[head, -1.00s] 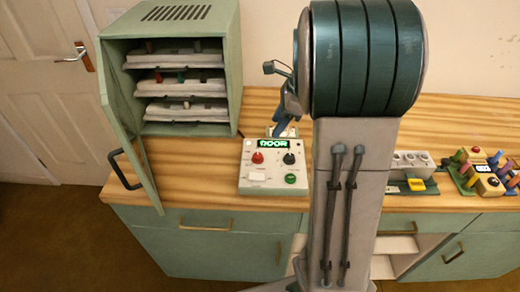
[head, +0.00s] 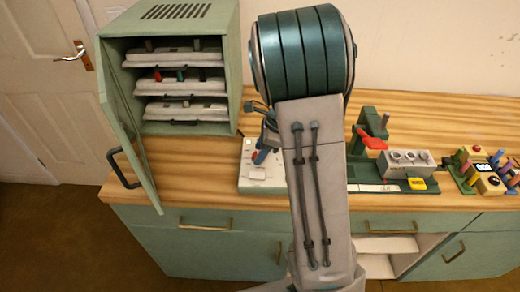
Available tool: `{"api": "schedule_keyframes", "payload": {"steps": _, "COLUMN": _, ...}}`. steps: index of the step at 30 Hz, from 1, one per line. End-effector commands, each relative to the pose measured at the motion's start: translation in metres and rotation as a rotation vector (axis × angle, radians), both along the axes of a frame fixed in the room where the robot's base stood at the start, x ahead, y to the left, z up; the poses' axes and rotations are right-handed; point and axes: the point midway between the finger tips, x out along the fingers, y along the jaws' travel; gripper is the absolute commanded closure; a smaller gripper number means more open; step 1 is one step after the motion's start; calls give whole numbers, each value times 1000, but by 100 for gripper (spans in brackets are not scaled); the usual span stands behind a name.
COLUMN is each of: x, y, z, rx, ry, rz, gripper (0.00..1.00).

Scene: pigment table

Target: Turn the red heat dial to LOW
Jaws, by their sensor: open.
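The control box (head: 246,178) stands on the wooden counter in front of the green cabinet, in the head view. My gripper (head: 261,157) points down at the box's upper middle, and its blue part shows to the left of my arm. It is open. A small bit of the red heat dial (head: 254,156) shows right beside the gripper tip; the rest of it is covered. I cannot tell whether they touch or where the dial points. The box's display, dark knob and green button are hidden behind my gripper and arm.
The green cabinet (head: 119,68) has its door open at the left, with several trays inside. To the right are a dark green stand with a red lever (head: 370,139), a grey block with knobs (head: 405,160) and colourful blocks. Bare counter lies left of the box.

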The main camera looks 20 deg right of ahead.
Motion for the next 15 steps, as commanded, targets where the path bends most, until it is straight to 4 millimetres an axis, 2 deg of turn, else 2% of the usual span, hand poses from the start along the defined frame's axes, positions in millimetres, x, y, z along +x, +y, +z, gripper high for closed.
{"api": "schedule_keyframes", "payload": {"steps": 1, "x": 0, "y": 0, "z": 0, "rx": 0, "ry": 0, "rz": 0, "gripper": 53}}
{"api": "schedule_keyframes", "payload": {"steps": 6, "x": 0, "y": 0, "z": 0, "rx": 0, "ry": 0, "rz": 0, "gripper": 97}}
{"api": "schedule_keyframes", "payload": {"steps": 15, "x": 1, "y": -1, "z": 1, "rx": -1, "ry": -1, "rz": 21, "gripper": 97}}
